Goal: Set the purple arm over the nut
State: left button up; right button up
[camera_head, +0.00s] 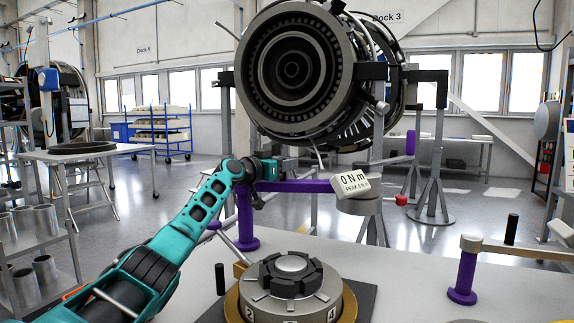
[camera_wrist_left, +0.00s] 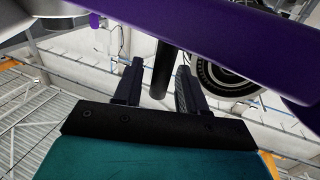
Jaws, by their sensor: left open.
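The purple arm (camera_head: 300,186) reaches to the right from a purple post (camera_head: 246,222), with a grey head under a white "0 N m" display (camera_head: 353,184) at its end. The head is up and to the right of the dark notched nut (camera_head: 291,270), not above it. My left gripper (camera_head: 268,172) is open beside the purple arm near its post end. In the left wrist view, the purple arm (camera_wrist_left: 220,40) crosses above my open gripper (camera_wrist_left: 159,72), and a black peg (camera_wrist_left: 163,68) stands between its fingers with gaps showing. My right gripper is not in view.
The nut sits in a numbered round fixture (camera_head: 340,300) on a pale table (camera_head: 420,265). A second purple post (camera_head: 466,272) stands at right. A small black peg (camera_head: 220,279) stands left of the fixture. A large engine (camera_head: 300,75) hangs behind.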

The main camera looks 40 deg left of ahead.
pick_arm(q)
jog(key=shift+c, duration=0.2)
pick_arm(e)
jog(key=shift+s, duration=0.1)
pick_arm(q)
grip_shut()
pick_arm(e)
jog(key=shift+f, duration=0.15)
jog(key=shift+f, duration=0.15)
